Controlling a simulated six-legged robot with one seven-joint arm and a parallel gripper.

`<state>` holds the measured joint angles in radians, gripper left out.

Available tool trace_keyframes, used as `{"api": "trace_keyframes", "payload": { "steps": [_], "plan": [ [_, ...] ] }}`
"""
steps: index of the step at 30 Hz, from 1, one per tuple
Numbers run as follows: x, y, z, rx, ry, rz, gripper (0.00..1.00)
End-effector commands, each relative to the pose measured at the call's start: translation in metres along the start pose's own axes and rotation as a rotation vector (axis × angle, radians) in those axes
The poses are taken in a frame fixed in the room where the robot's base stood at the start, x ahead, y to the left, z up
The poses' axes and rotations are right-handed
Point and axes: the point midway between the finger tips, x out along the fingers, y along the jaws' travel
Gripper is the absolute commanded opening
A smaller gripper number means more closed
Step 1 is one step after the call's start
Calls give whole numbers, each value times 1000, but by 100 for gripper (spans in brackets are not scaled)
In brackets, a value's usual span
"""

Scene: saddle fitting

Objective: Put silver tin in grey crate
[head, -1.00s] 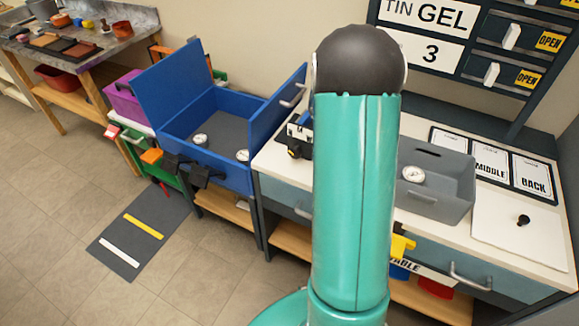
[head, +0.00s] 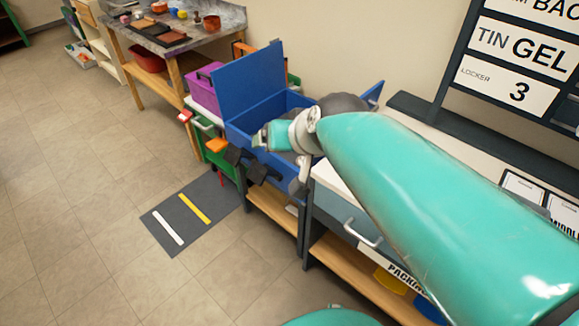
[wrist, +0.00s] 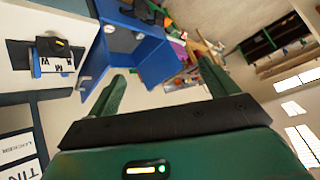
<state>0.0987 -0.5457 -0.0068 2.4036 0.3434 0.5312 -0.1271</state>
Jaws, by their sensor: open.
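My gripper (head: 268,136) is over the front left part of the open blue box in the head view. In the wrist view its two green fingers (wrist: 165,84) are spread apart with nothing between them. The blue box (head: 240,85) has its lid raised; my arm hides much of its inside. The wrist view also shows the blue box (wrist: 143,53), with small pale round things (wrist: 108,29) at it, too small to identify. I cannot pick out a silver tin for certain. The grey crate does not show now; my arm covers much of the white bench.
A purple box (head: 203,92) stands left of the blue box. A marble-topped table (head: 180,28) with bowls and trays is behind. A dark floor mat (head: 190,215) bears white and yellow strips. A locker sign board (head: 505,75) rises at right. The floor at left is clear.

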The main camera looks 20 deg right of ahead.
Motion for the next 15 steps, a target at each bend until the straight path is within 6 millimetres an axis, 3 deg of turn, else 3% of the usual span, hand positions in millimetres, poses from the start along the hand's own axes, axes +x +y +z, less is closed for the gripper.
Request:
{"api": "trace_keyframes", "payload": {
  "steps": [1, 3, 6, 9, 15],
  "plan": [
    [-14, -5, 26, -67, -65, 9, 85],
    [-29, -2, 57, -140, -155, 46, 85],
    [-44, 8, 86, -203, -240, 100, 85],
    [-51, 14, 99, -229, -278, 131, 85],
    [-52, 16, 100, -233, -285, 138, 85]
  ]
}}
